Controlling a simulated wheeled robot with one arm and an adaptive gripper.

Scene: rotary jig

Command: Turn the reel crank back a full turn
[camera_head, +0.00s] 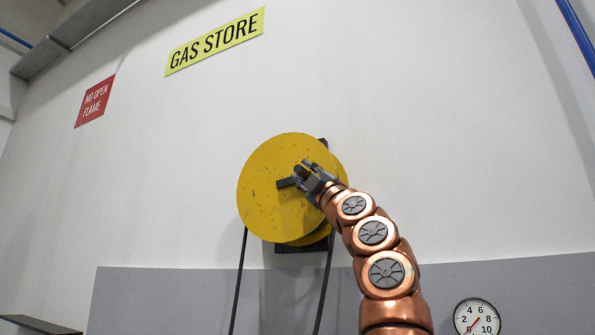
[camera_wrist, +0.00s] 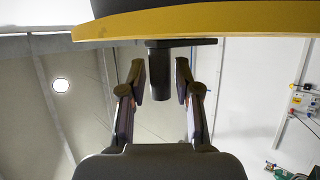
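The reel (camera_head: 262,205) is a large yellow round disc on the wall, with dark hose or cable hanging from both sides. Its dark crank (camera_head: 287,183) sits near the disc's middle, partly hidden by my gripper (camera_head: 308,177). In the wrist view the yellow disc edge (camera_wrist: 250,22) crosses the top. The dark crank handle (camera_wrist: 159,58) sticks out from the crank bar towards me. My gripper (camera_wrist: 160,76) has its two fingers on either side of the handle's end, with a visible gap on each side. It is open and not clamped on the handle.
A dark mounting plate (camera_head: 300,247) shows behind the reel. A round gauge (camera_head: 477,317) is at the lower right and a dark shelf (camera_head: 38,325) at the lower left. The wall around the reel is clear, with a yellow sign (camera_head: 215,41) above.

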